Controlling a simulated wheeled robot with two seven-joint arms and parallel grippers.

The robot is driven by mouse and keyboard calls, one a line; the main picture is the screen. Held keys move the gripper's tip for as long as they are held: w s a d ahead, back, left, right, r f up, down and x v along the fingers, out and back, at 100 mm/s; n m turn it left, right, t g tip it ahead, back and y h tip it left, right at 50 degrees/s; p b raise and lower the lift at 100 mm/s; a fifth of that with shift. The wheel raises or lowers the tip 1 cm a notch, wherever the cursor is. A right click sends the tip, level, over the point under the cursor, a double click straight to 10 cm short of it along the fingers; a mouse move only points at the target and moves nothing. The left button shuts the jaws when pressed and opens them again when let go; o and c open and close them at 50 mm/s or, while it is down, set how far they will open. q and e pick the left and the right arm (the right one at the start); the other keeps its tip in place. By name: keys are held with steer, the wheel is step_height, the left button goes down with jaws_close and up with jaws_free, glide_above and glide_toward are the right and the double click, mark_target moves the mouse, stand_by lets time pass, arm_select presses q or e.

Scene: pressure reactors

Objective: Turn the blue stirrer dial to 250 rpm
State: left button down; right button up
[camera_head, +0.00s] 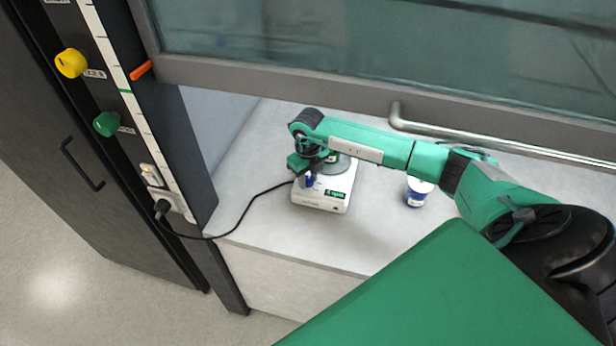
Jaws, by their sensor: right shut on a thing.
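A white stirrer unit (322,203) with a small green display (336,195) sits on the grey worktop. The blue dial (309,181) shows at the left of its front, just below my right gripper (308,173). My right arm reaches in from the right, with the gripper pointing down over the unit and shut on the dial. The fingers partly hide the dial, and the number on the display is too small to read. A round grey plate on top of the unit is partly hidden behind the gripper. My left gripper is not in view.
A blue and white cup (418,191) stands right of the stirrer under my arm. A raised glass sash (390,50) with a metal handle (480,137) spans the back. A black cable (240,219) runs left to a socket. Yellow (70,63) and green (106,124) knobs are on the left post.

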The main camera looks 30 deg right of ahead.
steer(key=m+b, duration=0.1)
steer(key=m, duration=0.2)
steer(key=shift+b, duration=0.3)
steer(key=m+b, duration=0.1)
steer(key=m, duration=0.1)
steer(key=shift+m, duration=0.4)
steer(key=m+b, duration=0.1)
steer(key=m, duration=0.4)
steer(key=shift+d+r+m, duration=0.1)
steer(key=shift+m, duration=0.2)
steer(key=o, duration=1)
